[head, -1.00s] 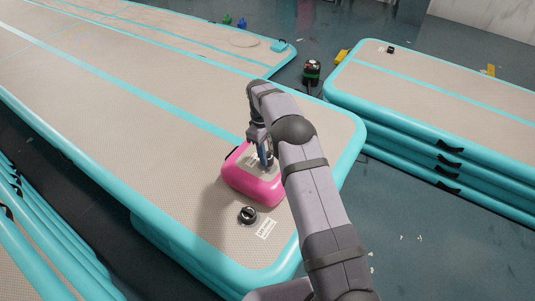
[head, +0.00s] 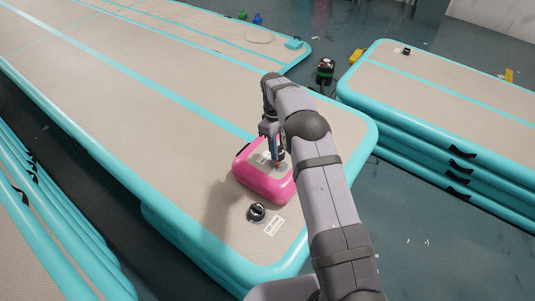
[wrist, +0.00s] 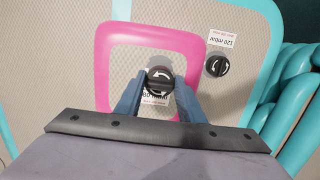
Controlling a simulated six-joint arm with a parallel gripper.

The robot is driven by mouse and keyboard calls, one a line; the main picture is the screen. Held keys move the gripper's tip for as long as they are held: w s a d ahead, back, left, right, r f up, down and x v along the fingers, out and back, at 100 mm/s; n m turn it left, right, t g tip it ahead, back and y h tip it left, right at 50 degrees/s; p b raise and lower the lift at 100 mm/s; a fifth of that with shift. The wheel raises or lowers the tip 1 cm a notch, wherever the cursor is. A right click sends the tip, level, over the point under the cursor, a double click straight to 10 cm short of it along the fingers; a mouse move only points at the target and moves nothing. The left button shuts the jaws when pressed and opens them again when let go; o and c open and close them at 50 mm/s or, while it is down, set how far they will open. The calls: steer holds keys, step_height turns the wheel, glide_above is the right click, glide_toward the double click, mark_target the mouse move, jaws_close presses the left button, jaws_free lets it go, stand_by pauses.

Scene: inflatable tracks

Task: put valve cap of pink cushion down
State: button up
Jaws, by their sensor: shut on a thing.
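The pink cushion (head: 281,192) lies on the near end of a beige and teal inflatable track (head: 185,140). It also shows in the wrist view (wrist: 104,62), with a pink rim and a beige top. My gripper (head: 277,162) reaches down over the cushion's top. In the wrist view its blue fingers are shut on the black valve cap (wrist: 159,79), which has white arrow marks. The cap appears over the middle of the cushion, beside a partly hidden white label. I cannot tell whether the cap touches the valve or is raised above it.
Another black cap (head: 257,212) sits on the track in front of the cushion, beside a white label (head: 273,226). A stacked track (head: 445,95) stands to the right across a floor gap. A dark device (head: 325,71) stands on the floor behind.

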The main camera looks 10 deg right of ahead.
steer(key=shift+a+f, duration=0.15)
steer(key=shift+a, duration=0.1)
steer(key=a+f+n+b, duration=0.1)
steer(key=a+b, duration=0.1)
steer(key=a, duration=0.2)
steer(key=a+f+b, duration=0.1)
steer(key=a+b, duration=0.2)
steer(key=a, duration=0.1)
steer(key=a+f+n+b, duration=0.1)
steer(key=a+b, duration=0.1)
steer(key=a, duration=0.2)
steer(key=shift+a+f+n+b, duration=0.15)
steer(key=shift+f+n+b, duration=0.15)
steer(key=shift+f, duration=0.1)
steer(key=s+a+n+t+b, duration=0.2)
steer(key=a+n+b, duration=0.3)
steer(key=a+n, duration=0.7)
steer(key=n, duration=0.8)
steer(key=shift+s+f+b, duration=0.3)
steer(key=shift+s, duration=0.1)
steer(key=shift+f, duration=5)
steer(key=shift+f, duration=0.1)
